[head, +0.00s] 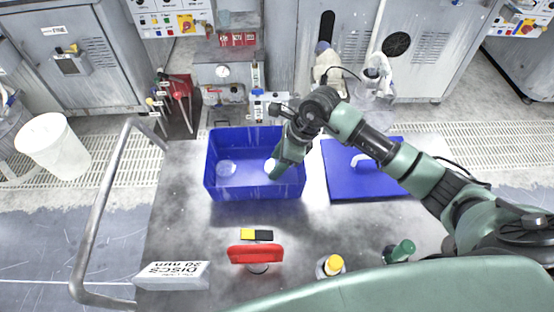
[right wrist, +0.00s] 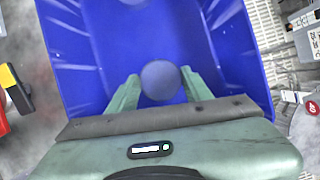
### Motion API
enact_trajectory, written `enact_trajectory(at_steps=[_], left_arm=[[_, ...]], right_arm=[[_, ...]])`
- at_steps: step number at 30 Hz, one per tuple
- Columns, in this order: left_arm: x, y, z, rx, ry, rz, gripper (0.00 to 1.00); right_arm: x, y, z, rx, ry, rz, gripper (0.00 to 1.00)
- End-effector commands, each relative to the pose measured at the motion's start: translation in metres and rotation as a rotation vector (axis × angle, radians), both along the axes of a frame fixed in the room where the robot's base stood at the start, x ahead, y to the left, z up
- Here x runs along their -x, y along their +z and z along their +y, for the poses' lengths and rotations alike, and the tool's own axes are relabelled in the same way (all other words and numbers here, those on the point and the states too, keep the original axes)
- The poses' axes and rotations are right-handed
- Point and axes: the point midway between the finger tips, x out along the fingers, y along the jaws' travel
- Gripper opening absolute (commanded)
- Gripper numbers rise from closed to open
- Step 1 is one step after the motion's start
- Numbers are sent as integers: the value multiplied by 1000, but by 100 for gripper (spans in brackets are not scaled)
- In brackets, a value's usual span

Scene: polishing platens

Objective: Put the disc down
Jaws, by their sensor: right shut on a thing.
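A pale round disc (head: 270,165) is at the fingertips of my right gripper (head: 273,172), inside the right half of the blue bin (head: 250,193). The right wrist view shows the disc (right wrist: 160,80) between the two fingers (right wrist: 158,92), which are shut on it, with the blue bin floor behind. I cannot tell whether the disc touches the floor. My left gripper is not in view.
A flat blue mat (head: 370,186) lies right of the bin. A metal rail (head: 92,225) runs along the left edge.

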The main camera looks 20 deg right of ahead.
Motion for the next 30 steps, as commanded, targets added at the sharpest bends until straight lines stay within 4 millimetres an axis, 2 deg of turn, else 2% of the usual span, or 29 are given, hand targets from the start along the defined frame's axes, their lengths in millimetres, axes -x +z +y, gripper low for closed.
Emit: enact_trajectory(at_steps=[10, 11, 13, 23, 26, 30], left_arm=[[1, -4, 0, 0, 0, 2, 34], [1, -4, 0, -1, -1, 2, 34], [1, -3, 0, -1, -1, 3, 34], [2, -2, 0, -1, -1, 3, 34], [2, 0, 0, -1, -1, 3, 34], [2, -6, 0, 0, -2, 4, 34]], right_arm=[[-1, -5, 0, -1, 0, -4, 5], [-1, -4, 0, 0, 0, -2, 52], [-1, -3, 0, 0, 0, -2, 72], [-1, -2, 0, 0, -1, -2, 72], [-1, 3, -2, 0, -1, -5, 72], [2, 23, -11, 2, -1, -8, 72]])
